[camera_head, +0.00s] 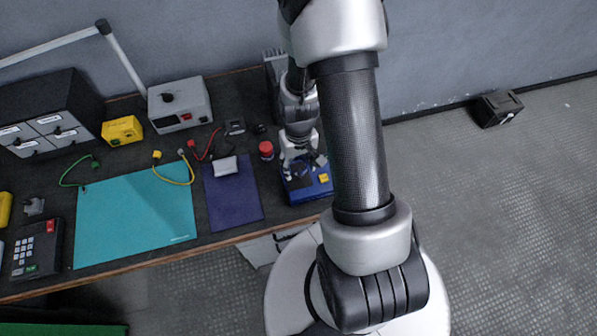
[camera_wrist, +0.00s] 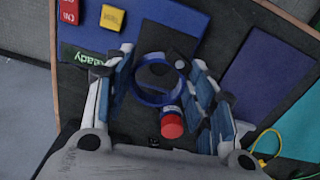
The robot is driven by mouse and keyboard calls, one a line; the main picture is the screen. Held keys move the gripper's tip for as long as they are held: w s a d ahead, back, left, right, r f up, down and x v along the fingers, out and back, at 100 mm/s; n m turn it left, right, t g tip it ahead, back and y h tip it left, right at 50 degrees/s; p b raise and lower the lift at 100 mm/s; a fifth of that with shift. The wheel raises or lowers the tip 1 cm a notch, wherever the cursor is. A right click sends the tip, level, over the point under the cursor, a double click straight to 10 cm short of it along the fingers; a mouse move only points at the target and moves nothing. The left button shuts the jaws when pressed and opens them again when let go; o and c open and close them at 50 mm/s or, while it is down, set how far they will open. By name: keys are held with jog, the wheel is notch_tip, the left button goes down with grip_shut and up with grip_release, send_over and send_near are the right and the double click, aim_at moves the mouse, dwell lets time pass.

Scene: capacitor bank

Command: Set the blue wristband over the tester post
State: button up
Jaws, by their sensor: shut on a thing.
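The blue wristband (camera_wrist: 153,102) is a ring held between the fingers of my gripper (camera_wrist: 160,68), seen in the wrist view. In the head view my gripper (camera_head: 297,152) is over the blue tester (camera_head: 311,192), at the right end of the bench. The wrist view shows the tester (camera_wrist: 176,14) with a yellow button (camera_wrist: 112,18), a red button (camera_wrist: 69,11) and a green "Ready" label (camera_wrist: 82,55). A dark grey plate lies beyond the ring, and a dark round shape shows through it. I cannot tell whether this is the post or whether the ring is around it.
A red-capped container (camera_head: 266,150) stands left of my gripper, close by it in the wrist view (camera_wrist: 171,124). A purple mat (camera_head: 236,205) with a silver box (camera_head: 225,167) and a teal mat (camera_head: 133,222) lie further left. A grey meter (camera_head: 180,105) stands behind.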

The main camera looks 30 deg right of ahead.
jog(key=shift+f+b, duration=0.6)
jog(key=shift+f, duration=1.35)
jog(key=shift+f, duration=0.1)
jog(key=shift+f, duration=0.15)
jog(key=o, duration=0.8)
